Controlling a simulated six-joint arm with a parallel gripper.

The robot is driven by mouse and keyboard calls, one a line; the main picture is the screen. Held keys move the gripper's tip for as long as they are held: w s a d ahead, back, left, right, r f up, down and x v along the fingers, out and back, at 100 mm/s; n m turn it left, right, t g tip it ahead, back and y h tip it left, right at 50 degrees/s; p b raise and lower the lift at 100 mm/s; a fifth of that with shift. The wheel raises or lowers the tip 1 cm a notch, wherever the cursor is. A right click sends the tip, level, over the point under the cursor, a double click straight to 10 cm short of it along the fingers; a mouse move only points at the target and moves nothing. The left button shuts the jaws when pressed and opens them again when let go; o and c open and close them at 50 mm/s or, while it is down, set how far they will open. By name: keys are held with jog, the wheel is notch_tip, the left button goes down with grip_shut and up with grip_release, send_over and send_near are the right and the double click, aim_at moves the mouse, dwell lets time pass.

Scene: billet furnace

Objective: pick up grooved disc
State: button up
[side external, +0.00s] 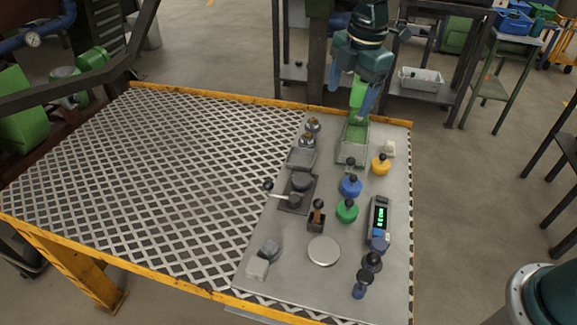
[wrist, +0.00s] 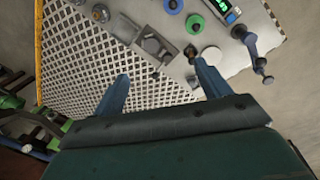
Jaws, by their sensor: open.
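No disc's grooves can be made out at this size. A pale, flat round disc (side external: 323,251) lies on the grey board near its front; it also shows in the wrist view (wrist: 211,56), just right of my right finger. A darker grey round piece (side external: 302,181) sits on a dark base plate in the middle of the board. I cannot tell which of them is the grooved disc. My gripper (side external: 351,94) is above the far end of the board, well away from both. In the wrist view my gripper (wrist: 161,74) has its fingers wide apart with nothing between them.
Blue (side external: 351,186), green (side external: 347,211) and yellow (side external: 380,166) knobbed pieces stand on the right half. A meter (side external: 380,217) lies at the right edge, a brush holder (side external: 316,222) near the middle. The grating at left is clear.

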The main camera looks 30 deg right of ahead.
jog(key=w+a+f+n, duration=0.3)
jog(key=f, duration=0.3)
jog(key=w+a+f+n+g, duration=0.1)
jog(key=w+a+f+n, duration=0.2)
jog(key=f, duration=0.4)
jog(key=shift+w+f+n+g, duration=0.15)
jog(key=shift+w+n+g, duration=0.15)
jog(key=shift+w+n, duration=0.4)
jog(key=shift+f, duration=0.1)
send_over(301, 180)
jog(key=shift+w+d+f, duration=0.1)
jog(key=shift+d+f, duration=0.05)
jog(key=shift+f, duration=4.05)
jog(key=shift+f, duration=2.6)
